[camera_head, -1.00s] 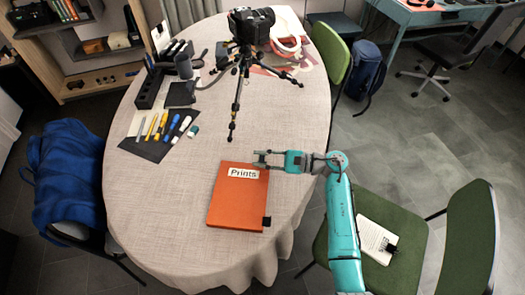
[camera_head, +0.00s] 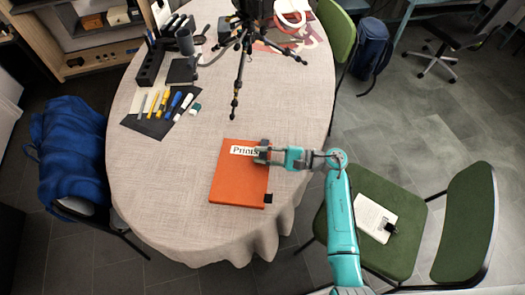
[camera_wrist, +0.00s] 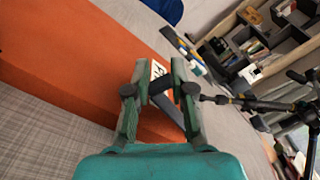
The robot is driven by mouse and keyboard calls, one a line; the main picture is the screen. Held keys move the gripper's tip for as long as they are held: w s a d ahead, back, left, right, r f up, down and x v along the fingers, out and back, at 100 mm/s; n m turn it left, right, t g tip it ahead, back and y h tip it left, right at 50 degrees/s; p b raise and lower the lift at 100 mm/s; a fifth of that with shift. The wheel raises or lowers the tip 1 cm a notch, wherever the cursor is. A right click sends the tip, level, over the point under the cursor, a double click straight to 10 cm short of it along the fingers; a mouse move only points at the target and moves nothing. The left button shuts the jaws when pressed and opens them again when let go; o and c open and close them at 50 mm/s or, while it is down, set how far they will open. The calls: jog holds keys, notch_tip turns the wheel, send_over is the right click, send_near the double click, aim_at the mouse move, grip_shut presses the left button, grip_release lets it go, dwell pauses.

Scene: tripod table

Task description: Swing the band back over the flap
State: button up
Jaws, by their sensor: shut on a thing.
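The orange folder (camera_head: 236,182), with a white "Prints" label (camera_head: 241,150), lies flat on the table. In the wrist view the folder (camera_wrist: 62,62) fills the upper left. My gripper (camera_head: 262,153) is at the folder's upper right edge, beside the label. In the wrist view my gripper (camera_wrist: 159,82) is shut on a dark strip, which looks like the band (camera_wrist: 168,106). The band slants down to the right between the fingers, and its lower end is hidden. A small black piece (camera_head: 268,198) sits at the folder's lower right corner. The flap's edge cannot be made out.
The cloth-covered table (camera_head: 165,185) is bare left of and below the folder. A black tripod (camera_head: 238,75) stands beyond the folder. Pens lie on a dark mat (camera_head: 150,125) at the upper left. A green chair (camera_head: 365,190) stands at the right, below the table's edge.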

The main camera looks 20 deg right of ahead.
dwell(0.5)
jog(key=o, duration=0.8)
jog(key=shift+o, duration=0.2)
jog(key=v, duration=1.2)
jog(key=shift+a, duration=0.1)
